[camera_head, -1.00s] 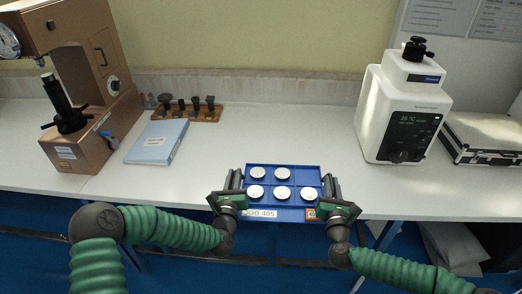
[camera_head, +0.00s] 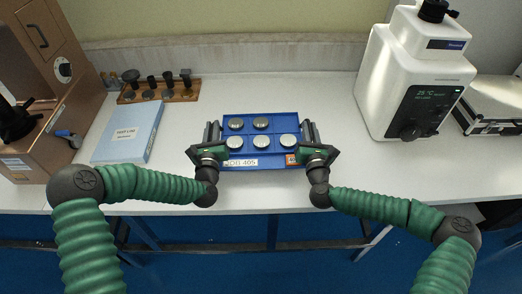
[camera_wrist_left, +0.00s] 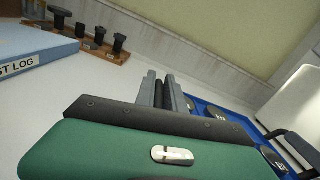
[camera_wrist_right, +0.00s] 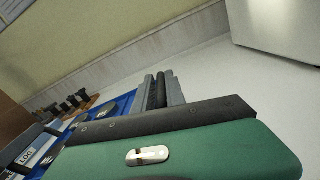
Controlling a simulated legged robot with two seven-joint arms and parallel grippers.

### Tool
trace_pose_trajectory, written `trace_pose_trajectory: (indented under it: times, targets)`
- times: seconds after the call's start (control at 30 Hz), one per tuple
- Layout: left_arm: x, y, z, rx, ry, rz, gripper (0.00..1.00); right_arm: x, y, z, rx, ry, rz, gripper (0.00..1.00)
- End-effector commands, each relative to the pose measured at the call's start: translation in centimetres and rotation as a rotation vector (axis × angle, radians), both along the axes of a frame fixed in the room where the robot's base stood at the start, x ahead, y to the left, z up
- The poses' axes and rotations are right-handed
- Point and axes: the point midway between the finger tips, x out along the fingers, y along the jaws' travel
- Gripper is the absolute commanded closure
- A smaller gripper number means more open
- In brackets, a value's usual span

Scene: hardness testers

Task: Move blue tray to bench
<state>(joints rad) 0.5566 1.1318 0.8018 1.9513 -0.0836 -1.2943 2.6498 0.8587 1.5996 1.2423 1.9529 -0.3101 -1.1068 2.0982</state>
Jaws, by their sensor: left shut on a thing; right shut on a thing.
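The blue tray (camera_head: 273,125) is in the middle of the head view, over the white bench (camera_head: 330,185). It holds several round silver discs and has a white label and an orange label on its front. My left gripper (camera_head: 212,135) is shut on the tray's left side, and my right gripper (camera_head: 308,135) is shut on its right side. In the left wrist view the tray (camera_wrist_left: 236,130) shows right of the fingers. In the right wrist view the tray (camera_wrist_right: 122,104) shows left of them. I cannot tell whether its underside touches the bench.
A light blue log book (camera_head: 128,132) lies left of the tray. Behind it is a wooden rack (camera_head: 160,95) of dark-topped pieces. A brown tester (camera_head: 30,80) stands far left. A white tester (camera_head: 412,75) and a silver case (camera_head: 492,105) stand right. Bare bench lies around the tray.

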Motion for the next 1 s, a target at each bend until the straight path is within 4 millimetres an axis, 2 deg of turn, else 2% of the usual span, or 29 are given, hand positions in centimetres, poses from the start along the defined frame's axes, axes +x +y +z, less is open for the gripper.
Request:
trace_pose_trajectory:
  times: [0.17, 0.37, 0.93, 0.97, 1.0]
  targets:
    - [0.1, -0.1, 0.1, 0.000, -0.006, -0.004, 1.00, 0.1, 0.2, 0.1, -0.003, -0.004, 0.002, 1.00]
    - [0.1, -0.1, -0.7, 0.000, -0.006, -0.004, 1.00, 0.1, 0.2, -0.7, -0.003, -0.004, 0.003, 1.00]
    - [0.1, -0.1, -5.1, 0.000, -0.006, -0.004, 1.00, 0.1, 0.2, -5.1, -0.003, -0.004, 0.003, 1.00]
    - [0.1, -0.1, -4.8, 0.000, 0.000, -0.005, 0.82, 0.0, 0.3, -4.9, -0.002, 0.001, 0.004, 0.80]
    - [0.1, -0.1, -4.8, 0.000, 0.000, -0.004, 0.77, 0.0, 0.2, -4.8, -0.002, 0.001, 0.004, 0.75]
